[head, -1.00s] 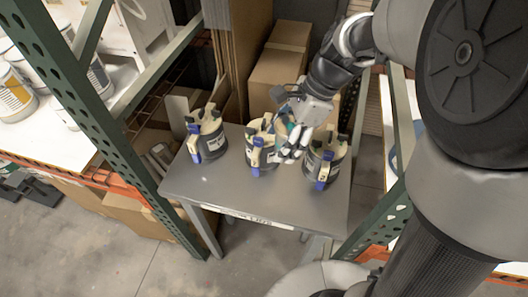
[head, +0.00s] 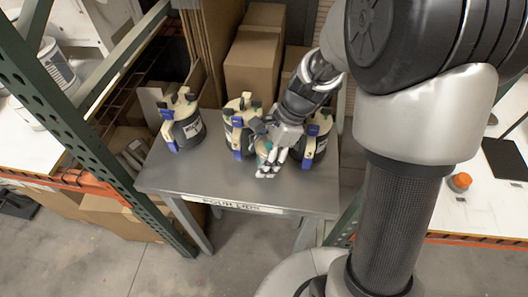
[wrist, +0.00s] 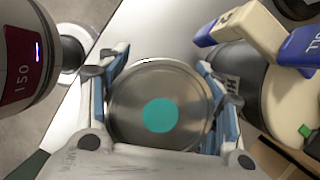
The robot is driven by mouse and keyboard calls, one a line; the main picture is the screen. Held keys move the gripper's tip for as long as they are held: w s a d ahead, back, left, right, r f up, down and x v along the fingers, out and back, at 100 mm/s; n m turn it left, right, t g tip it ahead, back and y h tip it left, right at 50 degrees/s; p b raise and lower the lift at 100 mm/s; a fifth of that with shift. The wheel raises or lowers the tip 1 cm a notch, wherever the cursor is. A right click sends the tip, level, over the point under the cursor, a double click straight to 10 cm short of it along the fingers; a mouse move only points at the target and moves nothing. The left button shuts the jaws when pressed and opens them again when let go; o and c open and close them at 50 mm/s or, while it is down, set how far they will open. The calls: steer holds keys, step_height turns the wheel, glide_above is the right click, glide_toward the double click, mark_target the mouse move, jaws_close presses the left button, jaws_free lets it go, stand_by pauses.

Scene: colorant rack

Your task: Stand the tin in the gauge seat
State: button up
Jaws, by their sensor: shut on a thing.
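The tin (wrist: 188,134) is a round metal can with a teal dot on its lid, seen from above in the wrist view. My gripper (wrist: 162,88) is shut on it, with one blue-padded finger on each side. In the head view my gripper (head: 266,166) holds the tin (head: 262,148) by the grey table's front half, in front of the middle and right lidded pots. The fingers hide most of the tin there, and I cannot tell whether it touches the table. I cannot make out the gauge seat in either view.
Lidded pots with cream tops and blue handles stand on the grey table (head: 185,180): left (head: 183,125), middle (head: 236,120) and right (head: 318,140). One pot (wrist: 245,85) is close to my right finger. Green rack posts (head: 75,130) flank the table. A white bench (head: 480,205) is at right.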

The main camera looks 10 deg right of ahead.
steer(key=shift+f+b, duration=0.8)
steer(key=shift+f, duration=1.2)
steer(key=o, duration=1.3)
steer(key=shift+f, duration=0.1)
steer(key=shift+o, duration=0.2)
